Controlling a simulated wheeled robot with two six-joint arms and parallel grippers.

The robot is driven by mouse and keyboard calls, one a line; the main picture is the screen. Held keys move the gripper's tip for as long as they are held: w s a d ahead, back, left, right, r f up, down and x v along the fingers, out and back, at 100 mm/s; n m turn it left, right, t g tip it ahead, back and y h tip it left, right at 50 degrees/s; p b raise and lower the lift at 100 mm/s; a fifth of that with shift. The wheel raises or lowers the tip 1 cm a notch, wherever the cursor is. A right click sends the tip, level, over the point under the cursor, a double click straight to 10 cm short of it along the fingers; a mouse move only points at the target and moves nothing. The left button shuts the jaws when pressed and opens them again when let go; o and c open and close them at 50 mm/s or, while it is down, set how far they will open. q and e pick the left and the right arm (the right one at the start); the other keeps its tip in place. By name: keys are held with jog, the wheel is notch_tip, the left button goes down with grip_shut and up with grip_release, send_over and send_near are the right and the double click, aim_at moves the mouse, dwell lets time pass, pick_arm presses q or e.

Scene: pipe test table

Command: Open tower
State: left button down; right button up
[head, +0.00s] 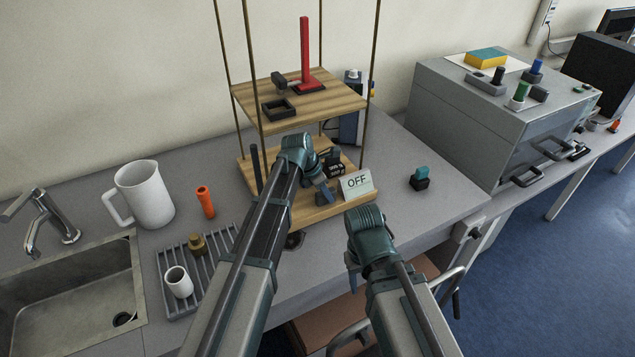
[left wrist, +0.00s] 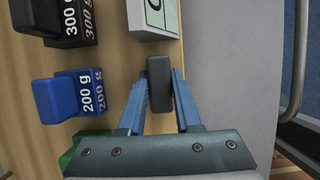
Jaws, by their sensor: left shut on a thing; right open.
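The tower has a wooden upper shelf (head: 330,108) and a wooden lower shelf (head: 318,213), hung between thin brass-coloured rods. My left gripper (head: 324,192) is over the lower shelf, beside the OFF sign (head: 356,184). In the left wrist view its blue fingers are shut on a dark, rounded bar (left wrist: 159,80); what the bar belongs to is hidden. A black 300 g weight (left wrist: 70,20) and a blue 200 g weight (left wrist: 72,95) stand on the wood to the left of the fingers. My right gripper (head: 352,268) is open and low, near the table's front edge.
A red post (head: 305,55) and a black square frame (head: 278,110) stand on the upper shelf. A white jug (head: 147,193), orange cylinder (head: 205,201), drying rack (head: 172,262) and sink (head: 75,290) lie left. A teal-topped block (head: 420,180) and grey cabinet (head: 450,120) stand right.

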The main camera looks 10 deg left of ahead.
pick_arm(q)
jog(key=s+d, duration=0.3)
jog(key=s, duration=0.2)
jog(key=s+d, duration=0.3)
jog(key=s, duration=0.1)
jog(key=s+d, duration=0.3)
jog(key=s, duration=0.2)
jog(key=shift+s+d, duration=0.3)
jog(key=shift+d, duration=0.05)
jog(key=c, duration=0.6)
grip_release()
jog(key=shift+w, duration=0.1)
jog(key=shift+r, duration=0.1)
jog(key=p+v, duration=1.1)
jog(key=shift+r, duration=0.4)
jog(key=shift+a, duration=0.1)
